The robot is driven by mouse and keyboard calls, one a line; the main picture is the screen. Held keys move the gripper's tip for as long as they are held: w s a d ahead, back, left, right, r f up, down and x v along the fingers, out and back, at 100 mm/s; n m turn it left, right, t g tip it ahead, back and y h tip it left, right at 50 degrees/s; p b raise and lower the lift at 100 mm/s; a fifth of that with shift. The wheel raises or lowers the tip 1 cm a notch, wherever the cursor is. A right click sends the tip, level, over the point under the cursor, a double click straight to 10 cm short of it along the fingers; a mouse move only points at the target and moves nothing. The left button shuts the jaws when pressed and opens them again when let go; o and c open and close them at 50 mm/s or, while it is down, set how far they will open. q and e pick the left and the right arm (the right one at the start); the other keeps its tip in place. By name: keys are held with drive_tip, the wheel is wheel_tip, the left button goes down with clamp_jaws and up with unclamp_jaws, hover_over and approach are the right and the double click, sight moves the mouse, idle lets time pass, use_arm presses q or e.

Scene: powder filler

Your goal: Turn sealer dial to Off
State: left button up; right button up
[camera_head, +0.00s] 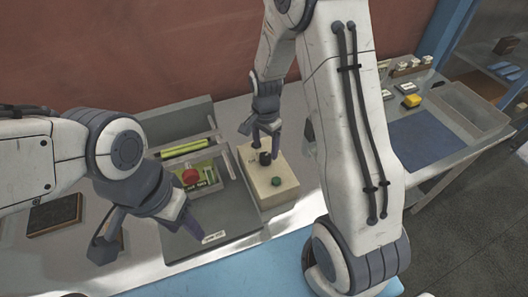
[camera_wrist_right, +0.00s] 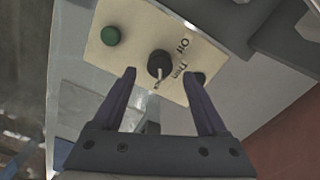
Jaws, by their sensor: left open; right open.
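The sealer's cream control box (camera_head: 277,190) stands in the middle of the bench in the head view. Its black dial (camera_head: 265,158) sits on the top face, with a green button (camera_head: 276,181) nearer the front. In the right wrist view the dial (camera_wrist_right: 159,65) has a pale pointer, with "Off" and "Thin" printed beside it and the green button (camera_wrist_right: 110,36) to the left. My right gripper (camera_wrist_right: 160,78) is open, its fingertips on either side of the dial, not visibly touching it.
A blue mat (camera_head: 413,139), a grey tray (camera_head: 467,106) and small items lie at the right. A dark flat pad (camera_head: 55,214) lies at left.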

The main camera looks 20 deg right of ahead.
sight(265, 156)
drive_tip(key=shift+f+p, duration=0.4)
drive_tip(key=shift+f, duration=1.75)
